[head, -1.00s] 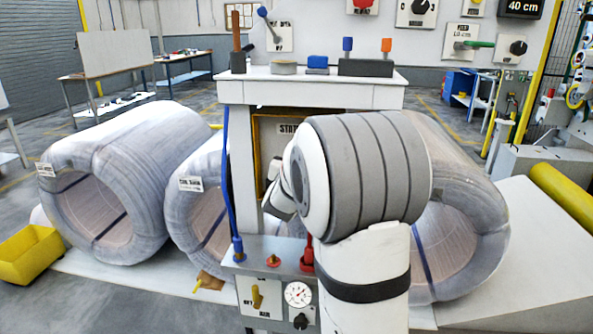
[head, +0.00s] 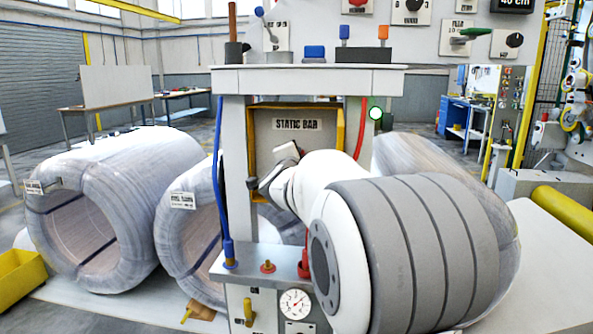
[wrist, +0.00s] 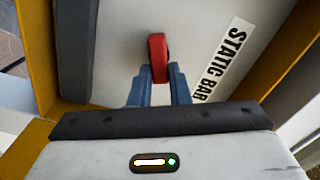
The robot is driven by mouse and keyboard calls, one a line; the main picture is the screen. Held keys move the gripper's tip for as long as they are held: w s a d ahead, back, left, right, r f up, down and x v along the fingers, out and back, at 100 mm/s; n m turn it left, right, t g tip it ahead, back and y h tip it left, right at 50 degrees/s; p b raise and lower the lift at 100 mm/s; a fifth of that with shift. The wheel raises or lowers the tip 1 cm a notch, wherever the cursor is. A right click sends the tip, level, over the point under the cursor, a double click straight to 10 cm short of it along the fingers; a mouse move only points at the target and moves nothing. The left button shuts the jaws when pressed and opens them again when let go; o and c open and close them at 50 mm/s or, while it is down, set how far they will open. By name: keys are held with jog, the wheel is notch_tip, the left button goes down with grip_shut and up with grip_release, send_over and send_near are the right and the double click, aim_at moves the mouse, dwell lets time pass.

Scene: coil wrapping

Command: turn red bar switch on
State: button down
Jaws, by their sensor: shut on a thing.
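The red bar switch (wrist: 157,50) is a small red lever on the pale panel, in the upper middle of the wrist view. My gripper (wrist: 160,77) has its blue fingers on either side of the lever's lower part and is shut on it. The "STATIC BAR" label (wrist: 218,64) is to the right of the lever. In the head view, the static bar box (head: 292,124) has a yellow-edged opening under the white shelf, and my arm reaches into it. The lever and my fingertips are hidden in that view.
The box's yellow side walls (wrist: 285,58) stand close around my gripper. A blue hose (head: 219,190) runs down the left post. Wrapped coils (head: 115,195) stand behind.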

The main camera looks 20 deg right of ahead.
jog(key=shift+f+m+b, duration=0.15)
jog(key=shift+m+b, duration=0.7)
jog(key=shift+m, duration=0.3)
jog(key=shift+f+m+b, duration=0.1)
jog(key=shift+m+b, duration=0.75)
jog(key=shift+m, duration=0.3)
jog(key=c, duration=1.4)
grip_release()
jog(key=shift+o, duration=0.2)
jog(key=shift+s, duration=0.1)
jog(key=v, duration=0.7)
jog(key=shift+s+a+p, duration=0.25)
jog(key=shift+p, duration=0.1)
